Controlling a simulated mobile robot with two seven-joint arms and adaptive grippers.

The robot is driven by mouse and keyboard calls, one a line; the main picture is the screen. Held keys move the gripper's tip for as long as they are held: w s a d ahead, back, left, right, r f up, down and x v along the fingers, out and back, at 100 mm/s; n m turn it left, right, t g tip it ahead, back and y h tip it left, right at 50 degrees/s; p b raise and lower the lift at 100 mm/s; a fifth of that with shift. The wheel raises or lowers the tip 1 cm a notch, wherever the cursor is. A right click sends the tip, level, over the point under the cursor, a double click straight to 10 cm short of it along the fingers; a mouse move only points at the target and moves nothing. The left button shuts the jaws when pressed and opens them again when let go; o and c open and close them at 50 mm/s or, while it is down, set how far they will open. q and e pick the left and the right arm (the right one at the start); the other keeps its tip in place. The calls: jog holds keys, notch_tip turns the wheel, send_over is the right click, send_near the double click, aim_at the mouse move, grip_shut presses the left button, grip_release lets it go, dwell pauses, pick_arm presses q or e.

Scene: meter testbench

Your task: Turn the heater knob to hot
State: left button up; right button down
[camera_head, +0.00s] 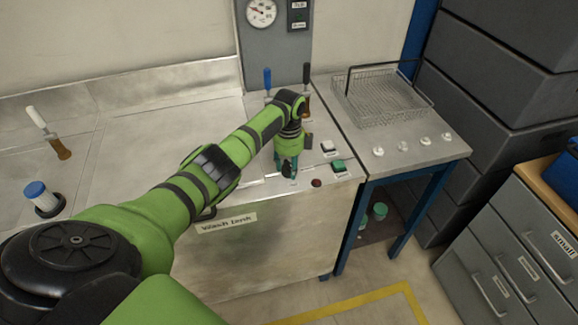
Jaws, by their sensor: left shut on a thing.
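My left gripper (288,168) points down at the front edge of the bench labelled "Wash tank" and is shut on the heater knob. The knob is small and dark, and my gripper's fingers mostly hide it. Its pointer and markings cannot be read from here. My green left arm comes in from the lower left and covers much of the bench top. My right gripper is not in view.
Blue-handled (267,80) and black-handled (306,74) tools stand behind. A wire basket (382,98) and several white knobs are on the right bench.

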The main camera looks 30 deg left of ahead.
aim_at(289, 164)
pick_arm(q)
jog(key=shift+f+m, duration=0.1)
jog(key=shift+m, duration=1.3)
jog(key=o, duration=1.2)
jog(key=shift+c, duration=0.2)
jog(key=shift+r, duration=0.2)
notch_tip(289, 164, up, 12)
jog(key=shift+f, duration=0.15)
jog(key=shift+d+f, duration=0.1)
